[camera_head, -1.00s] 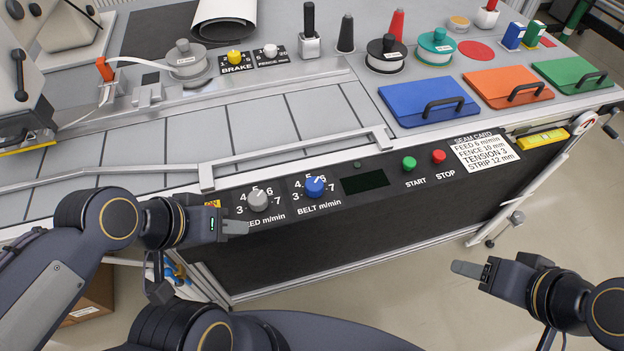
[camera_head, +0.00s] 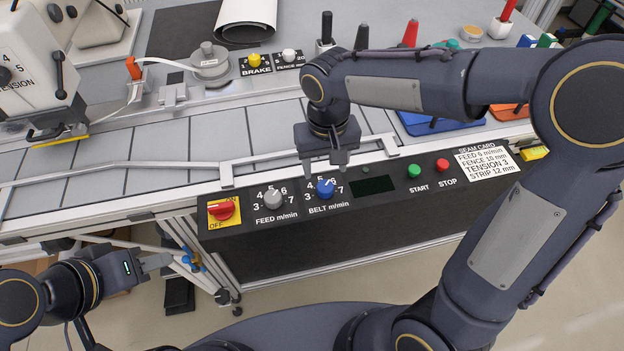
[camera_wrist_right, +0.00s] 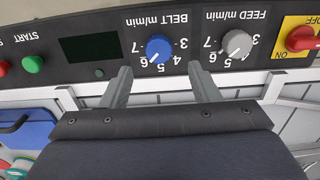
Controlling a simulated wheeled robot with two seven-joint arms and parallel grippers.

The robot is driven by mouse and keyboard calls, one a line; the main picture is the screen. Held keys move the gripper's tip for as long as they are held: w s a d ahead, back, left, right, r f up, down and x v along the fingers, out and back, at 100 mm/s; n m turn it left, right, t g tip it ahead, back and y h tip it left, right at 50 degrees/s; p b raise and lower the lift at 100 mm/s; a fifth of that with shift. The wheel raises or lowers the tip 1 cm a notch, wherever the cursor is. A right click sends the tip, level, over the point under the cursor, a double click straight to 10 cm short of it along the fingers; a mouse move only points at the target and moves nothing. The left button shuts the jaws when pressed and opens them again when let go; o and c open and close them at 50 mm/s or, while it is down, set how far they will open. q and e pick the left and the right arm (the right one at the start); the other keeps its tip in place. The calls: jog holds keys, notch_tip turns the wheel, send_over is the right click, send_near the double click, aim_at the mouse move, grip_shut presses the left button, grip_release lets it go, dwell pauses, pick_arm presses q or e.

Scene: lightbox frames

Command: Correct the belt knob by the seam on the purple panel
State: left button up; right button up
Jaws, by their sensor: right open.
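The blue belt knob (camera_head: 325,188) sits on the front panel (camera_head: 300,228), which looks black, not purple. In the wrist view the knob (camera_wrist_right: 158,48) has a white mark pointing roughly between 5 and 6. The white seam card (camera_head: 487,163) lists feed 6, fence 10, tension 3 and strip 12; I read no belt line on it. My right gripper (camera_head: 325,167) is open and empty, pointing down just behind the knob. In the wrist view its fingers (camera_wrist_right: 160,69) are spread either side, apart from the knob. My left gripper (camera_head: 160,262) is low at the left, away from the panel.
The grey feed knob (camera_head: 273,200) is close left of the belt knob, beside a red switch (camera_head: 223,210). A dark display (camera_head: 373,186), green start button (camera_head: 414,171) and red stop button (camera_head: 442,165) are to the right. A metal rail (camera_head: 270,157) runs behind.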

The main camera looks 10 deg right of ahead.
aim_at(325, 185)
notch_tip(325, 185, down, 7)
jog(key=shift+r, duration=0.1)
dwell(0.3)
jog(key=shift+d, duration=0.1)
jog(key=c, duration=1)
jog(key=n, duration=0.8)
jog(key=shift+n, duration=0.3)
